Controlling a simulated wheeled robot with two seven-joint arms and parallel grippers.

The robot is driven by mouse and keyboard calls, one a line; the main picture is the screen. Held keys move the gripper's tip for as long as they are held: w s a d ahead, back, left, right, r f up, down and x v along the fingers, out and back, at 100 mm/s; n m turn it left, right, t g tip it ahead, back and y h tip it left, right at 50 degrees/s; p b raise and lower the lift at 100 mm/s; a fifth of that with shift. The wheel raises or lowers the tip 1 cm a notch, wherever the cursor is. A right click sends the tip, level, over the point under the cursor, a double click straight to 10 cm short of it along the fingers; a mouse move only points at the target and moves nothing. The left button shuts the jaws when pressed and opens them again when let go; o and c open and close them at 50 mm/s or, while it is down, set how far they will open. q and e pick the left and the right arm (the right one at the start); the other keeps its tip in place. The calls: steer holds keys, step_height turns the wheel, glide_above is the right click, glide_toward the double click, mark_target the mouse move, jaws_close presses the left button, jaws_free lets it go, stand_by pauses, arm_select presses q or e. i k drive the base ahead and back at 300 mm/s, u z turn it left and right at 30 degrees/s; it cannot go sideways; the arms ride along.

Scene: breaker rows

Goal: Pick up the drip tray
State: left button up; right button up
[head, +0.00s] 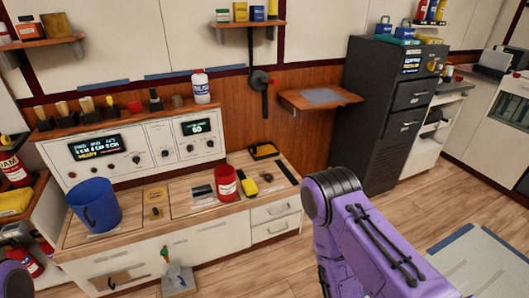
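A small shallow black tray (264,151) lies at the back right of the counter, with something yellowish in it; it may be the drip tray, but I cannot tell for sure.
The counter (225,220) holds a blue bucket (94,204), a red can (226,182) and a yellow item (249,186). A control panel (130,148) stands behind them. A dark cabinet (385,115) stands at the back right. Wood floor is clear between counter and cabinet.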

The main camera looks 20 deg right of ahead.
mark_target(266, 150)
steer(key=z, duration=0.45)
steer(key=i, duration=1.5)
steer(key=z, duration=0.55)
